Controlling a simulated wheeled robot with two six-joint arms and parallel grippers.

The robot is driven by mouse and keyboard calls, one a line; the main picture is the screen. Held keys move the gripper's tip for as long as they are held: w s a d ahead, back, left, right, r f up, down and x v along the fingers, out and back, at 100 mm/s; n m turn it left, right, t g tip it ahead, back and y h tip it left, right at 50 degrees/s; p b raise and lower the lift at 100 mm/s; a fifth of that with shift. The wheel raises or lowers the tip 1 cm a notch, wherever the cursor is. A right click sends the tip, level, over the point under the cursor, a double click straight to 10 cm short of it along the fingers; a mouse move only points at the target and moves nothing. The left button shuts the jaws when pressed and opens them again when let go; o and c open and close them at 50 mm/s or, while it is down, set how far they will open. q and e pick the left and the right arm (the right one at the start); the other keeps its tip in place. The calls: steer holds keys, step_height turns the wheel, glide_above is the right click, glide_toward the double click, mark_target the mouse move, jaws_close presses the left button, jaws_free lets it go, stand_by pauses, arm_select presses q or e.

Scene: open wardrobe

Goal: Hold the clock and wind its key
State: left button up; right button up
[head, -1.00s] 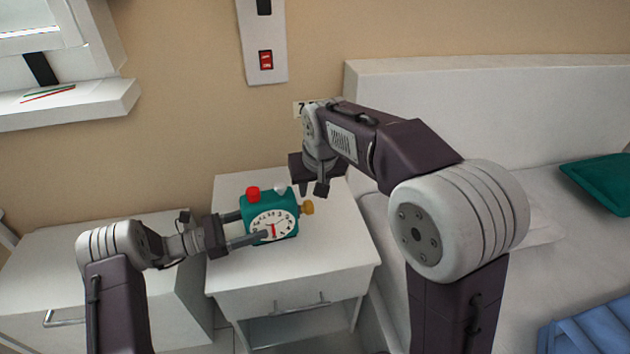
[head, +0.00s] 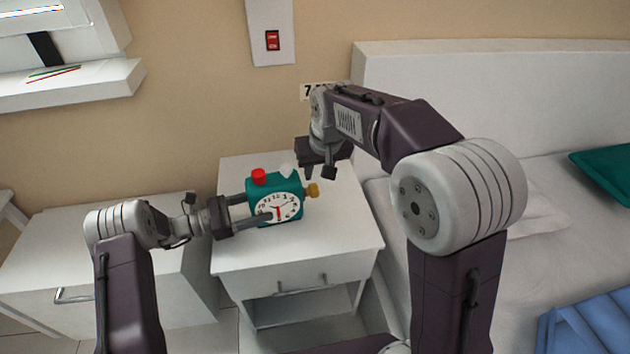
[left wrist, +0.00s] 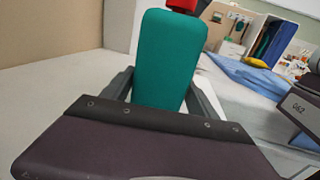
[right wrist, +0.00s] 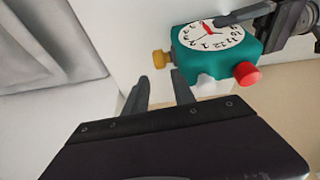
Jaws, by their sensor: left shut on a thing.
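The clock is a teal box (head: 262,186) with a white dial, a red knob (head: 258,175) and a white knob on top. It stands over the white nightstand (head: 345,235); I cannot tell whether it touches the top. The yellow key (head: 313,190) sticks out of its right side. My left gripper (head: 254,207) is shut on the clock, one finger across the dial. The left wrist view shows the clock's teal side (left wrist: 168,60) between the fingers. My right gripper (head: 319,176) is just above and behind the key. In the right wrist view its fingers (right wrist: 158,88) are apart and empty, near the key (right wrist: 160,59).
A bed with a white headboard (head: 450,75) stands to the right, with a teal pillow (head: 605,172) and a blue folded cloth (head: 590,325). A white cabinet (head: 100,260) stands to the left. The nightstand's front top is clear.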

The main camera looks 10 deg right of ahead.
mark_target(314, 186)
steer(key=x, duration=0.8)
steer(key=shift+f, duration=0.15)
jaws_close()
